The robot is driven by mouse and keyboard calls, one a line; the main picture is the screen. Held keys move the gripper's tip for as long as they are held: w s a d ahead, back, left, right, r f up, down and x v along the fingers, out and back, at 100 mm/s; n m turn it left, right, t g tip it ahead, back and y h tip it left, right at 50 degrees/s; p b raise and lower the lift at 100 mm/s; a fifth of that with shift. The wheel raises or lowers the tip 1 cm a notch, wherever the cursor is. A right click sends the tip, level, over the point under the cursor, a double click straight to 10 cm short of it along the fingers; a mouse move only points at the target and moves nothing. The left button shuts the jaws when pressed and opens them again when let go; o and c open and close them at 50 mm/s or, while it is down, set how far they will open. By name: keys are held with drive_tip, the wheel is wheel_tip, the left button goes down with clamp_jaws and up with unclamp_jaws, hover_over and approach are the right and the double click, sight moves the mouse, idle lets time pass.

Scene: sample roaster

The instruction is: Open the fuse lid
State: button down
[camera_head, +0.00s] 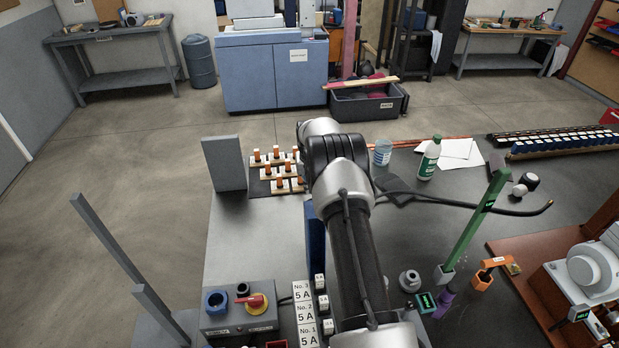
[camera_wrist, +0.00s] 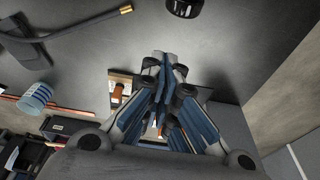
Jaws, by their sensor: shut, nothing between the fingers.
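I cannot pick out a fuse lid for certain. Label plates reading No. 1, No. 2 and No. 3, each with 5 A (camera_head: 305,314), stand at the front beside small white tagged blocks (camera_head: 322,303). A blue upright part (camera_head: 315,245) behind them is partly hidden by my arm. Farther back, several orange cylinders on white bases (camera_head: 277,158) stand beside an upright grey panel (camera_head: 225,163). In the wrist view my gripper (camera_wrist: 164,62) is shut and empty, above a board with an orange cylinder (camera_wrist: 117,92); the fingers hide much of it. The arm hides my gripper in the head view.
A control box with a red-and-yellow switch (camera_head: 252,304) is at front left.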

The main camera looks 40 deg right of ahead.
drive_tip(key=shift+s+a+r, duration=0.15)
drive_tip(key=shift+s+a, duration=0.15)
drive_tip(key=shift+s, duration=0.3)
drive_tip(key=shift+s+a+r, duration=0.2)
drive_tip(key=shift+s+a, duration=0.15)
drive_tip(key=shift+s, duration=0.2)
drive_tip(key=shift+s+a+r, duration=0.15)
drive_tip(key=shift+s+a, duration=0.15)
drive_tip(key=shift+s, duration=0.3)
